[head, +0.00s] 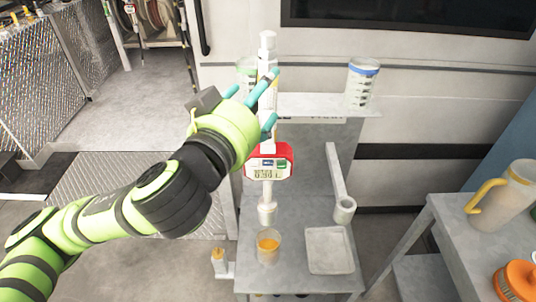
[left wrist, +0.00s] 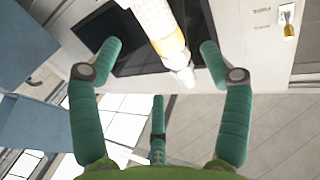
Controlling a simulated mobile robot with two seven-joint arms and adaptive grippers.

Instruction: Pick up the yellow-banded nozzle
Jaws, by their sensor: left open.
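A white nozzle with a yellow band (left wrist: 172,47) runs between the spread teal fingers of my left gripper (left wrist: 160,50) in the left wrist view, apart from both side fingers. In the head view, a white upright nozzle body (head: 267,52) rises behind and between the fingers of my left gripper (head: 268,98). Its yellow band is not clear there. A red-framed meter (head: 268,163) with a lit display hangs below it, above a cup of amber liquid (head: 268,247). My left gripper is open. My right gripper is not in view.
A shelf (head: 310,103) holds a blue-rimmed jar (head: 361,84) and a green-rimmed jar, partly hidden. An empty tray (head: 327,250) lies on the grey stand. At right, a side table bears a jug (head: 503,197) and an orange lid (head: 521,281). A small amber-topped piece (head: 217,258) stands low left.

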